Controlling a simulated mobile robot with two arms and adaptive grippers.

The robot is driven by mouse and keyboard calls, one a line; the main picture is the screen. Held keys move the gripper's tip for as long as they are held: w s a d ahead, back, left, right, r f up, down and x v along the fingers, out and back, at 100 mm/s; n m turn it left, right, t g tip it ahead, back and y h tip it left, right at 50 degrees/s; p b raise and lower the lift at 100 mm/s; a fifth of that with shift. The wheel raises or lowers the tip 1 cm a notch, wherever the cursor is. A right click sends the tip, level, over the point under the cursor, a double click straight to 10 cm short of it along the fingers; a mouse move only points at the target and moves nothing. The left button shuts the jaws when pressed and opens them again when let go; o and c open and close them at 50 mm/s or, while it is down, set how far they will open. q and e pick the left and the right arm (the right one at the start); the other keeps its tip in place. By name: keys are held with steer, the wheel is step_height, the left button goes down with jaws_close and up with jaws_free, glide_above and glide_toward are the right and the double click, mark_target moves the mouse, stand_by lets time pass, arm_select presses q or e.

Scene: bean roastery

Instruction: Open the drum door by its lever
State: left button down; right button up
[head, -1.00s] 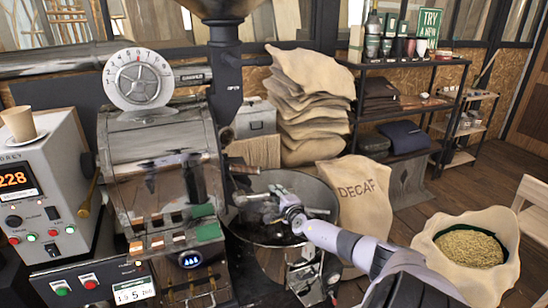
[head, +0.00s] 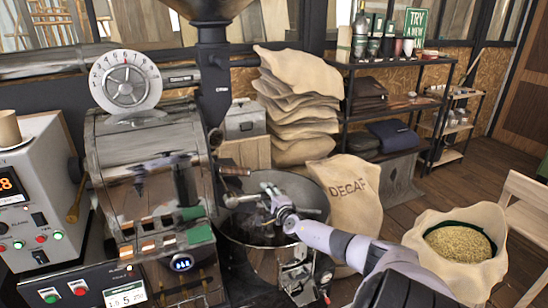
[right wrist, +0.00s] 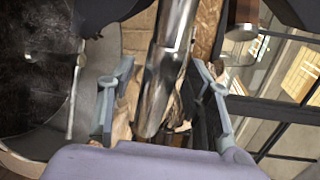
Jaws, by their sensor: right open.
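The roaster drum (head: 150,150) is a grey metal cylinder at the left of the head view. A metal bar that looks like the door lever (head: 236,170) sticks out to its right, above the round cooling bin (head: 324,225). My right gripper (head: 259,207) is over the bin, close to the bar. In the right wrist view its two fingers (right wrist: 163,90) are spread, with a shiny metal bar (right wrist: 167,75) visible between them. I cannot tell whether the fingers touch it. The drum door itself is not clearly visible. My left gripper is out of view.
A DECAF sack (head: 346,205) stands right behind the bin. An open sack of beans (head: 430,268) is on the floor at the right. A control box (head: 38,180) with a cup stands at the left. Stacked sacks (head: 300,110) and a shelf (head: 440,100) are behind.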

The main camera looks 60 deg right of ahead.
steer(key=v, duration=1.1)
steer(key=shift+s+a, duration=0.15)
steer(key=shift+s, duration=0.05)
stand_by(0.4)
